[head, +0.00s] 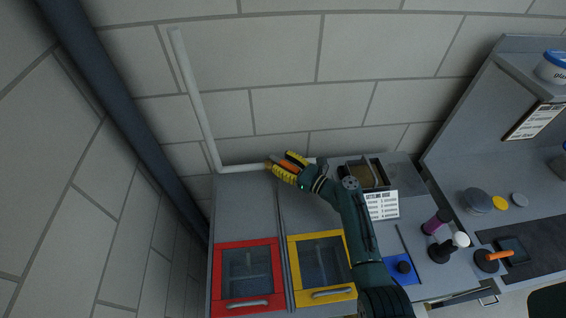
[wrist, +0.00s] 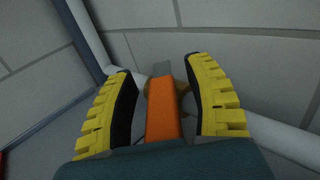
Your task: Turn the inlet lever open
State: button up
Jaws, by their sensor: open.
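The inlet lever has an orange handle (wrist: 162,108), which sits between the two yellow-and-black fingers of my gripper (wrist: 167,105) in the wrist view. Gaps show on both sides of the handle, so the fingers are apart from it. Behind the handle is a brass-coloured valve body (wrist: 163,88) on the white pipe (wrist: 269,138). In the head view my gripper (head: 287,168) is at the pipe along the wall, with the orange handle (head: 288,165) showing between its fingers. The handle's near end is hidden by my gripper's palm in the wrist view.
The white pipe (head: 196,100) runs down the brick wall and bends right behind the cabinets. Below are a red-framed door (head: 247,245) and a yellow-framed door (head: 291,262). A settling sign (head: 382,205), a metal box (head: 367,176) and several knobbed items stand to the right.

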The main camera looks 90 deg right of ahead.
aim_at(299, 172)
jog(key=v, duration=1.2)
